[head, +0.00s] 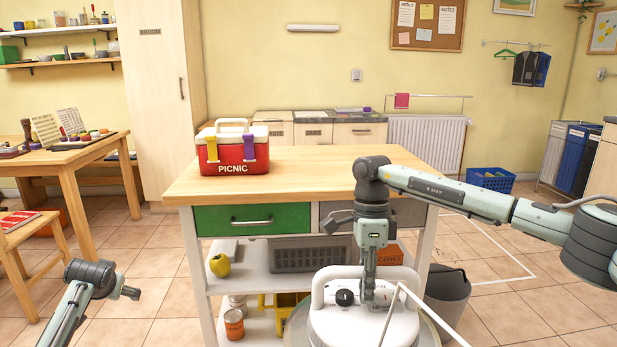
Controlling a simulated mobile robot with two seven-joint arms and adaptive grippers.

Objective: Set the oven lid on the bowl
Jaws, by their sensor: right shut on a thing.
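The oven lid (335,325) is white and round, with a raised handle and a black knob, at the bottom centre of the head view. My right gripper (368,297) points down and is shut on the lid's handle. A pale, see-through round rim (292,328), apparently the bowl, shows around and below the lid at the bottom edge. Most of it is hidden by the lid or cut off, so I cannot tell if the lid touches it. My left gripper (130,293) is at the lower left, away from both, and its fingers are too small to read.
A wooden-topped island (300,168) stands just beyond, with a red picnic cooler (233,150) on top. A white cord (430,318) runs from the lid to the lower right. A grey bin (448,290) stands right of the island.

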